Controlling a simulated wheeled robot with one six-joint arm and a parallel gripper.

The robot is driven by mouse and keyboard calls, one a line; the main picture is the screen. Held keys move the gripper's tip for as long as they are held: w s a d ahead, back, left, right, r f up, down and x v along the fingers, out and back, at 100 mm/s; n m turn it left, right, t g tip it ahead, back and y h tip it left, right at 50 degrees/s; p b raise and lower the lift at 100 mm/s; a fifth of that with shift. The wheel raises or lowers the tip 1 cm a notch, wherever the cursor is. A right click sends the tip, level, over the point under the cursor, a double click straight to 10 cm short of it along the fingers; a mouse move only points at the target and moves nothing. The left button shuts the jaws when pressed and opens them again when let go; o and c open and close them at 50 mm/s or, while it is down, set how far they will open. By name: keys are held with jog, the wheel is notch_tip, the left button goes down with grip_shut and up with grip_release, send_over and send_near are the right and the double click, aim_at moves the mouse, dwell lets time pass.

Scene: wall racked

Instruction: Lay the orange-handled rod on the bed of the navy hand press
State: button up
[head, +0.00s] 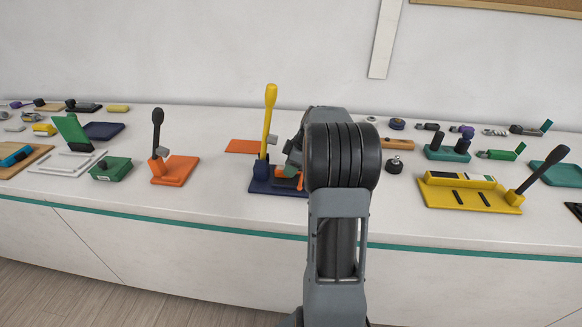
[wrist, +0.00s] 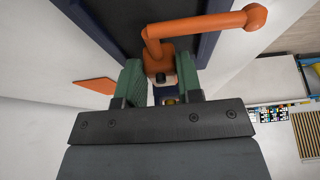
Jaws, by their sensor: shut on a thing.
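The navy hand press (head: 264,187) stands on the bench near the middle of the head view, with an upright yellow lever (head: 269,120) and a grey head block. My arm hides its right side. In the wrist view a dark surface with navy edges (wrist: 207,42) fills the top; it appears to be the press. My gripper (wrist: 160,88), with green fingers, is shut on the orange-handled rod (wrist: 200,24), whose bent orange handle ends in a ball at upper right. The rod is at the press, also orange in the head view (head: 298,180). Whether it touches the bed cannot be told.
An orange plate (head: 241,146) lies behind the press. An orange lever device (head: 175,171) stands to the left, a yellow one (head: 470,193) to the right. Several small tools lie farther along the bench. The bench's front edge is close to the press.

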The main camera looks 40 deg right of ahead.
jog(key=shift+f+b, duration=0.5)
jog(key=o, duration=1)
jog(key=v, duration=1.4)
